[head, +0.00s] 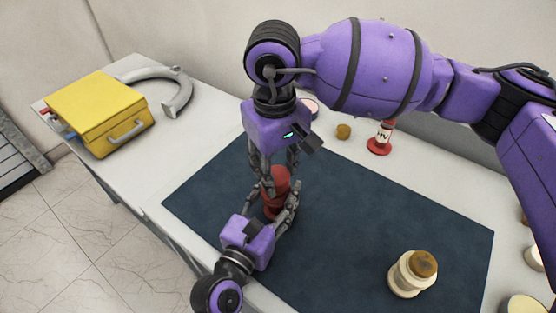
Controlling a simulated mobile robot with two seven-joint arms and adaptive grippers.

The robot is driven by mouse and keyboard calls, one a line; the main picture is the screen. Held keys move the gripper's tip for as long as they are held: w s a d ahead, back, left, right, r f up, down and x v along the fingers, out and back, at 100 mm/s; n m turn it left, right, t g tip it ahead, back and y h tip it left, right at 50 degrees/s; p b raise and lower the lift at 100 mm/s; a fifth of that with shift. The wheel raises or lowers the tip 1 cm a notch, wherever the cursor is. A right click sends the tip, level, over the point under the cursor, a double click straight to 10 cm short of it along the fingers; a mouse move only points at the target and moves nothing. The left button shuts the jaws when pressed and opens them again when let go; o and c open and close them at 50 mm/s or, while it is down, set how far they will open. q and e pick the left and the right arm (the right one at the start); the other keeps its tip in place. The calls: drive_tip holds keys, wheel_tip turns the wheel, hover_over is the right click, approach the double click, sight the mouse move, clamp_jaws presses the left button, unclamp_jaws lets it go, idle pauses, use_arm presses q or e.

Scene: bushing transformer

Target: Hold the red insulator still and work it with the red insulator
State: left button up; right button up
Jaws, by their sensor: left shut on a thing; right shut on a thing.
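A red insulator (277,183) stands roughly upright over the dark mat, partly hidden by fingers. My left gripper (273,205), low at the mat's front left, is shut on its lower part from the near side. My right gripper (276,172) comes down from above and is shut around its upper part. I cannot tell whether the red between the fingers is one piece or two stacked pieces. Another red piece with a white HV label (380,138) stands upright at the back of the table, apart from both grippers.
The dark mat (400,225) is mostly clear. A cream round part with a brown top (412,273) stands at its front right. A small brown piece (343,131) sits behind. A yellow case (100,112) and a grey curved part (175,92) occupy the left.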

use_arm(q)
drive_tip(key=shift+a+f, duration=0.1)
drive_tip(key=shift+f, duration=0.15)
use_arm(e)
drive_tip(key=shift+f, duration=0.45)
drive_tip(key=shift+f, duration=0.2)
drive_tip(key=o, duration=0.9)
drive_tip(key=shift+r, duration=0.1)
wheel_tip(320, 180, up, 12)
drive_tip(key=shift+s, duration=0.15)
drive_tip(key=shift+a, duration=0.1)
use_arm(q)
drive_tip(key=o, duration=1.6)
drive_tip(key=shift+r, duration=0.15)
drive_tip(key=shift+c, duration=0.2)
